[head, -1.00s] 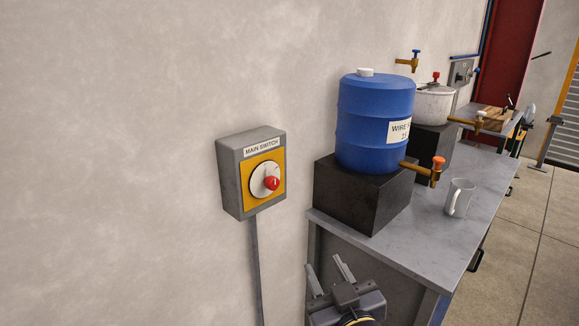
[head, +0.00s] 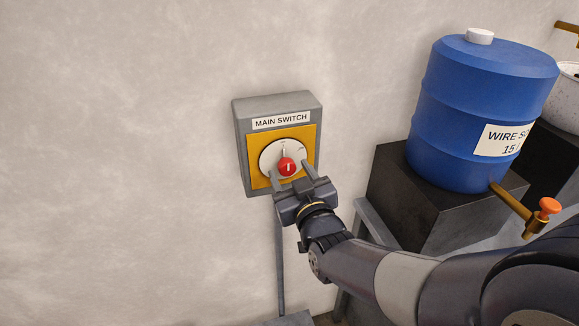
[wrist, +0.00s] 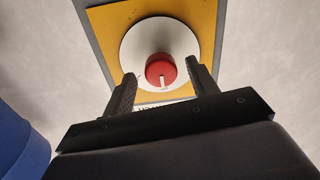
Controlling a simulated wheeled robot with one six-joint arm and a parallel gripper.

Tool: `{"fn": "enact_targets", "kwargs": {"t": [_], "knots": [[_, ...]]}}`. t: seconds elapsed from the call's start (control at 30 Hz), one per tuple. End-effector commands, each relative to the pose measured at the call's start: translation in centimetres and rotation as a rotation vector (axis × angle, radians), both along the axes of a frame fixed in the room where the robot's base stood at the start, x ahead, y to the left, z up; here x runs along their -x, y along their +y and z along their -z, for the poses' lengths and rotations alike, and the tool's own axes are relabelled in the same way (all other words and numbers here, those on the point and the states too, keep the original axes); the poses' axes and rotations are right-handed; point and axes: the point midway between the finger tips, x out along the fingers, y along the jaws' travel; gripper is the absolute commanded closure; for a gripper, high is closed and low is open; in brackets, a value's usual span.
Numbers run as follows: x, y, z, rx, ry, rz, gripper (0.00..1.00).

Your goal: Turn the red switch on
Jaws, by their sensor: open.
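The main switch is a grey wall box (head: 245,140) with a yellow plate (head: 255,142) and a white dial (head: 270,155). A red knob (head: 287,167) sits on the dial, with a white mark on it. In the wrist view the red knob (wrist: 160,70) lies between and just beyond the fingertips. My gripper (head: 291,178) is open in front of the dial, one finger on each side of the knob. I cannot tell whether the fingers touch it.
A blue barrel (head: 480,100) with an orange-handled tap (head: 549,206) stands on a black block (head: 400,200) to the right of the switch. A grey conduit (head: 281,260) runs down the wall below the box. The wall to the left is bare.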

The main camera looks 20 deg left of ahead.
Motion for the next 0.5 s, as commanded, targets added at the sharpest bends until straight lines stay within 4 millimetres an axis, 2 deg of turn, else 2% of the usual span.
{"fn": "enact_targets", "kwargs": {"t": [0.2,0.5], "knots": [[-0.98,0.87,-0.04,-0.001,-0.001,0.0,0.44],[-1.06,0.94,0.0,-0.001,-0.001,0.0,0.44]]}}
